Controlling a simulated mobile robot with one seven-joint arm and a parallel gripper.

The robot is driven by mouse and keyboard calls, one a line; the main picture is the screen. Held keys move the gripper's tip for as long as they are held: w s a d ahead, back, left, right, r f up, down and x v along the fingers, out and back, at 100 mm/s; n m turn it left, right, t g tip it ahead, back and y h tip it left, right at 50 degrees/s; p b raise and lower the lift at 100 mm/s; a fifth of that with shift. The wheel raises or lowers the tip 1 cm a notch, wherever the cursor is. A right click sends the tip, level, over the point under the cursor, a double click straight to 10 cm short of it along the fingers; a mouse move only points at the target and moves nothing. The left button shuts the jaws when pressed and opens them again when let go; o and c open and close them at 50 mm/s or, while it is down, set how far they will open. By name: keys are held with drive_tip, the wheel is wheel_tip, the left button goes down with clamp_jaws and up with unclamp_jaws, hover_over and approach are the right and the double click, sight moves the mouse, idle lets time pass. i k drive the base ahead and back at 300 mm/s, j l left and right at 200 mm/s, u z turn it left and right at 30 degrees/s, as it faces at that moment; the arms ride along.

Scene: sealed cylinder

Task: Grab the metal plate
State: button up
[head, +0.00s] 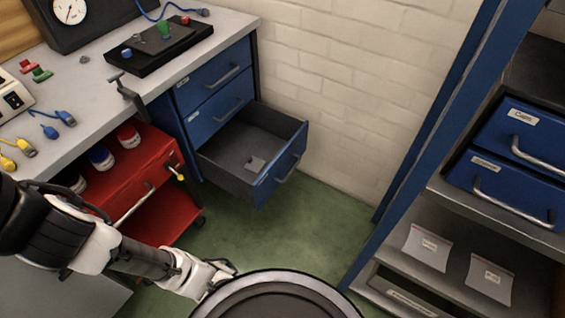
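A small grey plate-like piece (255,163) lies flat on the floor of the open blue drawer (285,125), toward its front. It looks like the metal plate, but it is too small to be sure. My gripper (226,272) is low at the bottom centre, outside the drawer and well apart from that piece, nearer to me. Its fingers are small and partly hidden, so I cannot tell whether they are open or shut. I see nothing held in it.
A red cart (150,165) with jars stands left of the drawer, under the grey workbench (90,85). A shelf rack with blue drawers (510,190) and two labelled packets (427,246) stands right. Green floor (300,225) is free between them.

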sight(254, 164)
drive_tip(key=i+j, duration=0.2)
drive_tip(key=i, duration=0.15)
drive_tip(key=i+j, duration=0.15)
drive_tip(key=i, duration=0.75)
